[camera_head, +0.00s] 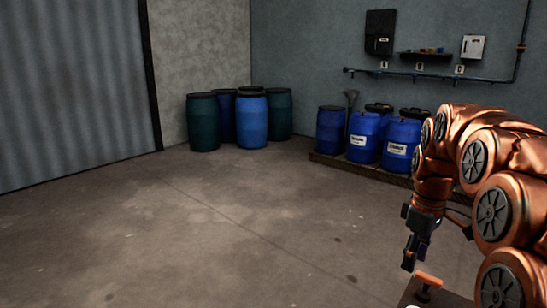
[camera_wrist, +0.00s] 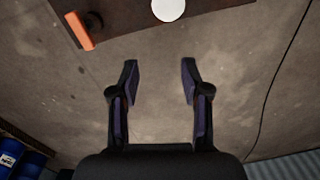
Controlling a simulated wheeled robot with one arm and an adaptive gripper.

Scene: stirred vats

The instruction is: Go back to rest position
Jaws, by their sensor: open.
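My gripper (camera_wrist: 160,80) is open in the wrist view, with its two dark fingers apart and bare concrete floor between them. In the head view my gripper (camera_head: 410,262) hangs from my copper arm at the right, pointing down. It is near a brown surface (camera_head: 455,300) at the bottom edge that carries an orange-handled piece (camera_head: 428,280). In the wrist view the brown surface (camera_wrist: 125,22) lies beyond the fingertips, with the orange piece (camera_wrist: 80,30) and a white round thing (camera_wrist: 168,9) on it. The fingers appear to hold nothing.
Green and blue drums (camera_head: 252,120) stand in the back corner. Blue barrels (camera_head: 367,137) stand on a low pallet (camera_head: 330,160) at the right wall, partly behind my arm. A pipe (camera_head: 420,76) and wall boxes (camera_head: 380,32) are above. The concrete floor at left and centre is clear.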

